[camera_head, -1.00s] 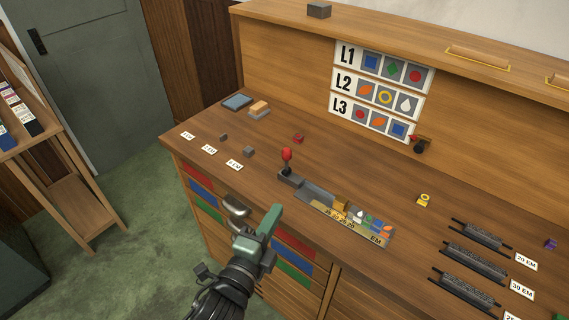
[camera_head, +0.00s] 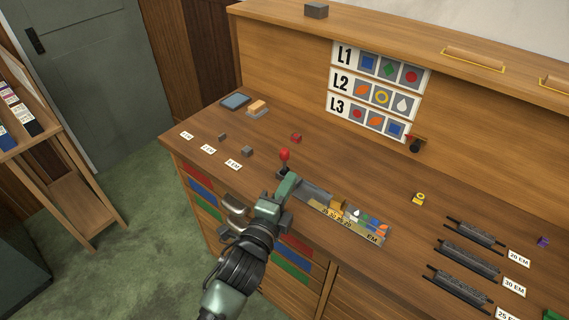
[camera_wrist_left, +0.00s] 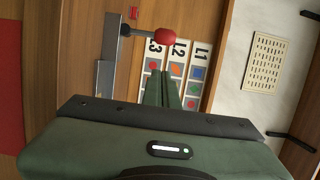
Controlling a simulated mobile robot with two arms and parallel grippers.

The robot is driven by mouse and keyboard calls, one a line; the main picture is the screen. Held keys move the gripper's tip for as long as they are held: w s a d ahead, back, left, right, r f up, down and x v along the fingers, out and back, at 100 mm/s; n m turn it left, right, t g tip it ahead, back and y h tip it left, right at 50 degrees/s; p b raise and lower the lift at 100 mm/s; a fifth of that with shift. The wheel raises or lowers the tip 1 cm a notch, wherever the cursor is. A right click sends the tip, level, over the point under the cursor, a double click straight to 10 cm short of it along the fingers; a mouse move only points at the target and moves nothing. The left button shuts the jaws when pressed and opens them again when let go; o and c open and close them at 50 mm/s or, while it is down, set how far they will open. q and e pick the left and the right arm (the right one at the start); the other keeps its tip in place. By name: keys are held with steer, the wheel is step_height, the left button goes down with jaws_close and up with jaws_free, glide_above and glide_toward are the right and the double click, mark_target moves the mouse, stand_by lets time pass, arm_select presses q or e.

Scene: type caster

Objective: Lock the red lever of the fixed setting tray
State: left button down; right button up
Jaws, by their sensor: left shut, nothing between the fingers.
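The red lever (camera_head: 284,156) has a round red knob on a dark stem and stands upright at the left end of the setting tray (camera_head: 313,191). The tray is grey with a brass scale and holds several coloured type blocks towards its right end. My left gripper (camera_head: 288,184) is shut and empty, just in front of the lever's base. In the left wrist view, the red knob (camera_wrist_left: 166,37) shows just beyond the closed fingertips (camera_wrist_left: 168,75), with a visible gap. The tray's grey channel (camera_wrist_left: 107,65) runs beside it. My right gripper is not in view.
A sign panel (camera_head: 379,92) with rows L1, L2 and L3 stands behind the tray. Small grey blocks (camera_head: 247,152) and a red block (camera_head: 296,138) lie on the desk near the lever. Dark racks (camera_head: 468,262) lie at the right.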

mark_target(284, 167)
arm_select(q)
steer(key=w, duration=0.2)
steer(key=w+p, duration=0.1)
steer(key=w, duration=0.1)
steer(key=shift+a+r, duration=0.1)
steer(key=shift+a, duration=0.1)
steer(key=shift+w+a, duration=0.3)
steer(key=shift+w, duration=0.3)
steer(key=shift+w, duration=0.1)
